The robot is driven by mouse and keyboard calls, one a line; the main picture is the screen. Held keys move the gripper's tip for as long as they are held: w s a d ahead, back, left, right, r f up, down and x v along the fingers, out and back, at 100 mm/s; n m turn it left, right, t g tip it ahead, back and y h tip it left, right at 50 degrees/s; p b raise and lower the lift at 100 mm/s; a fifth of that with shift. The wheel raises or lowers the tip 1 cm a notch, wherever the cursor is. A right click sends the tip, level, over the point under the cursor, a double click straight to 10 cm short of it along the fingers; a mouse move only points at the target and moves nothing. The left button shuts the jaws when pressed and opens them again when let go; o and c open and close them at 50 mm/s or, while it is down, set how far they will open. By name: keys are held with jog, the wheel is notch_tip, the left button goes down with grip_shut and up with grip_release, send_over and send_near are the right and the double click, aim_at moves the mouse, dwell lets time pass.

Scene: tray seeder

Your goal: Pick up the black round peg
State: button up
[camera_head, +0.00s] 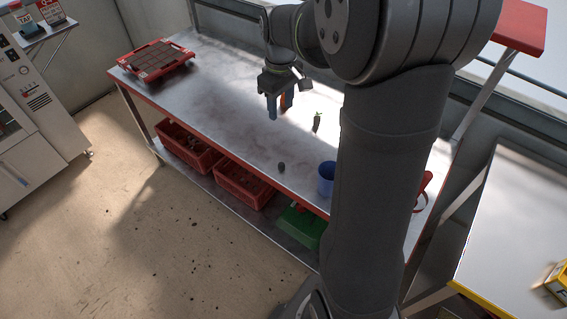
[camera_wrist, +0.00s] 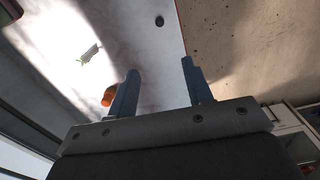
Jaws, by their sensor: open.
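A small dark round peg (camera_head: 281,167) lies on the table near its front edge, left of the blue cup. It also shows in the wrist view (camera_wrist: 159,21) as a small black spot near the top, beyond my fingertips. My gripper (camera_head: 280,108) is open and empty above the table, farther back than the peg. In the wrist view its two blue fingers (camera_wrist: 160,75) stand apart with nothing between them.
A blue cup (camera_head: 326,180) stands right of the peg. A small green-topped plant piece (camera_head: 317,121) and an orange-red object (camera_wrist: 109,96) are near my gripper. A red-rimmed tray (camera_head: 121,63) sits at the far left. Crates (camera_head: 243,188) are on the shelf below.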

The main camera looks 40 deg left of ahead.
send_over(282, 164)
jog(key=shift+m, duration=0.3)
jog(key=f, duration=1.8)
jog(key=shift+s+d+f, duration=0.35)
jog(key=shift+d, duration=0.05)
jog(key=shift+w+a+f, duration=0.15)
jog(key=shift+f, duration=0.75)
jog(key=shift+w+a+f, duration=0.1)
jog(key=shift+a+f, duration=0.05)
jog(key=shift+f, duration=0.75)
jog(key=shift+w+a+f, duration=0.15)
jog(key=shift+f, duration=0.75)
grip_shut()
